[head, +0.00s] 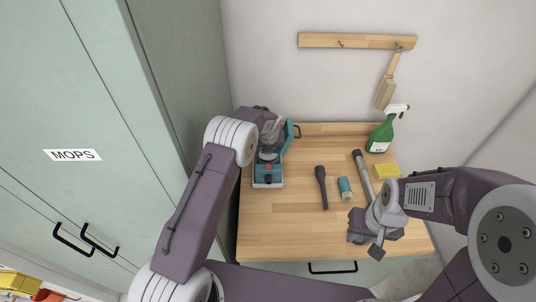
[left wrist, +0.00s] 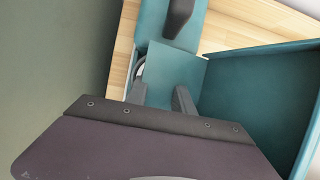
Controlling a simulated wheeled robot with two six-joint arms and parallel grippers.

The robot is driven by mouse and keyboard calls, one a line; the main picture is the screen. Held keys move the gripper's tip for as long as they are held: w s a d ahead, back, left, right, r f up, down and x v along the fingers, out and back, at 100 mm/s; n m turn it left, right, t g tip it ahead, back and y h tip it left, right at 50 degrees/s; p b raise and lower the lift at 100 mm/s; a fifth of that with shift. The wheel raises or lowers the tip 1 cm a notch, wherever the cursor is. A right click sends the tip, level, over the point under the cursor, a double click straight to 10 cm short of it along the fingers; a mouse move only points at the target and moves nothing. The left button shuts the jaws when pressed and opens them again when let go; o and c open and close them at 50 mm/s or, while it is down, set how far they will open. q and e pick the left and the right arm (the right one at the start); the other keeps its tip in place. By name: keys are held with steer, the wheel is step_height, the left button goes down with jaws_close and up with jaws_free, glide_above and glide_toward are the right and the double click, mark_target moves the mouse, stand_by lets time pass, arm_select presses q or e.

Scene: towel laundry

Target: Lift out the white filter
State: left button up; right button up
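The white filter is not clearly visible. A teal, grey and white vacuum unit (head: 268,172) with a red button stands at the bench's left. My left gripper (left wrist: 160,98) is over teal parts in the left wrist view, its two dark fingers apart on either side of a flat teal panel (left wrist: 172,72). I cannot tell whether they touch it. A thin whitish curved edge (left wrist: 139,67) shows beside the left finger; what it belongs to is unclear. In the head view the left arm partly hides the unit. My right gripper (head: 372,238) is over the bench's front right; its finger gap is unclear.
On the wooden bench (head: 285,230) lie a black nozzle (head: 321,186), a small blue-and-white cylinder (head: 345,188), a grey tube (head: 361,168) and a yellow sponge (head: 386,171). A green spray bottle (head: 381,137) stands at back right. The bench's front middle is clear.

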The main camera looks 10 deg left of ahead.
mark_target(268, 155)
arm_select(q)
jaws_close()
steer(key=shift+r, duration=0.1)
step_height(268, 155, up, 10)
steer(key=b, duration=0.2)
